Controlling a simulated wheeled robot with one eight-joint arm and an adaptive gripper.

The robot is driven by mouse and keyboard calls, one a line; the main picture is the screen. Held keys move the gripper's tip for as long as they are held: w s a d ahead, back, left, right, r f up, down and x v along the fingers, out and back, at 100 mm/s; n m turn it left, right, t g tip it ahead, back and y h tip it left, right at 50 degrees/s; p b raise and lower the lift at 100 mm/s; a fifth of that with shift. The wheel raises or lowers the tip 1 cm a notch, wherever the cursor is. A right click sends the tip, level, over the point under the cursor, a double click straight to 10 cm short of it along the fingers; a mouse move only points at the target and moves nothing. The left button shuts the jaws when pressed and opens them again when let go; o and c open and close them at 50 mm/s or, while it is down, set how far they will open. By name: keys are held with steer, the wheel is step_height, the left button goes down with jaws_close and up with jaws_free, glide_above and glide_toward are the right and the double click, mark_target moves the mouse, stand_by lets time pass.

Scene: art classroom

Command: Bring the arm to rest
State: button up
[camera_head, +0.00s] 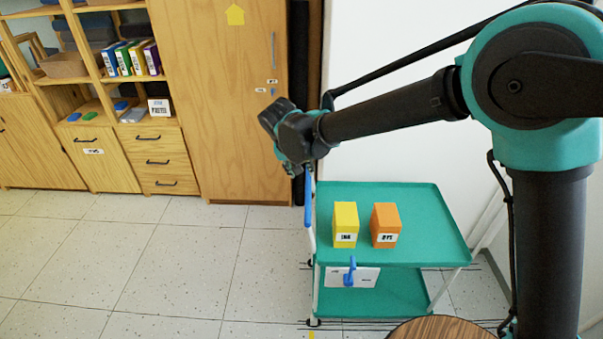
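My arm reaches from the right side of the head view towards the left, above a teal cart (435,226). The far end of the arm, with my gripper (290,168), is raised near the cart's back left corner. The gripper's fingers are small and dark here, and I cannot tell whether they are open or shut. I see no object held there.
On the cart's top stand a yellow box (345,222) and an orange box (385,222), side by side. A wooden cabinet (225,120) and shelves (90,98) line the back wall. A round wooden top (440,329) shows at the bottom. The tiled floor (170,265) at left is clear.

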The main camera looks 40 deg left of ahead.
stand_by(0.4)
steer(key=w+d+m, duration=0.1)
steer(key=w+d, duration=0.4)
steer(key=d, duration=0.5)
steer(key=w+d+r+m+g, duration=0.1)
steer(key=w+d, duration=0.4)
steer(key=d, duration=0.6)
steer(key=w+d+m, duration=0.1)
steer(key=w+d, duration=0.4)
steer(key=d, duration=0.5)
steer(key=s+d+f+m, duration=0.1)
steer(key=s+d+m, duration=0.15)
steer(key=d, duration=1.55)
steer(key=s+d+f+m, duration=0.1)
steer(key=s+d+f, duration=0.4)
steer(key=s+d, duration=0.6)
steer(key=d, duration=0.2)
steer(key=shift+d+m+h, duration=0.35)
steer(key=shift+h, duration=0.05)
steer(key=shift+s, duration=0.1)
steer(key=shift+c, duration=0.6)
steer(key=shift+a, duration=0.1)
